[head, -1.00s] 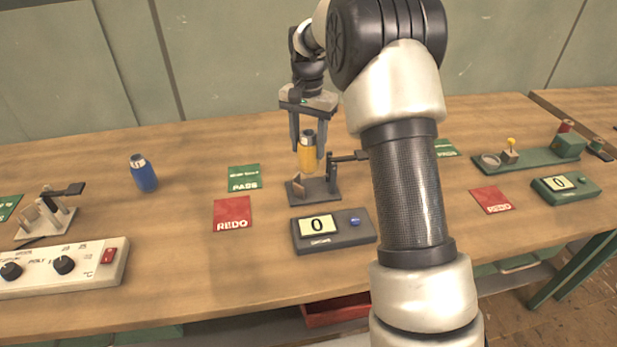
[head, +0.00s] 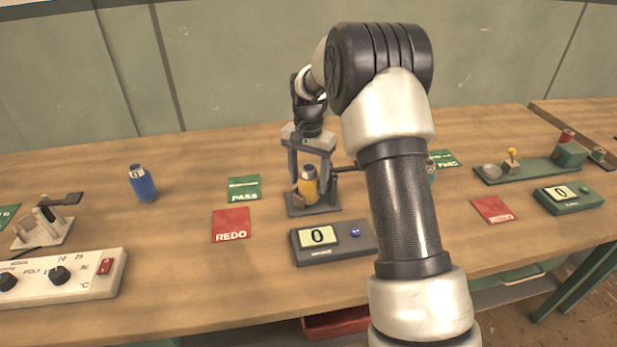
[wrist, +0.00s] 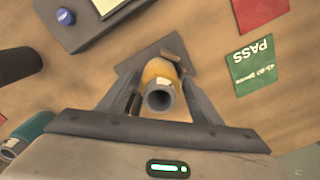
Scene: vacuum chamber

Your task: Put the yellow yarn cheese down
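The yellow yarn cheese (head: 308,187) is upright, with a grey tube end on top. It is between the fingers of my gripper (head: 309,180), over the dark grey base of a small stand (head: 325,208). The wrist view shows the cheese (wrist: 160,72) from above, with a finger against each side, so my gripper (wrist: 160,78) looks shut on it. The base plate shows under and around the cheese. Whether its bottom touches the plate is hard to tell.
A grey display box (head: 332,242) reading 0 stands in front of the stand. A green PASS card (head: 244,188) and red REDO card (head: 231,225) lie to the left. A blue yarn cheese (head: 142,184) stands farther left. A teal item (head: 432,168) is partly hidden behind my arm.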

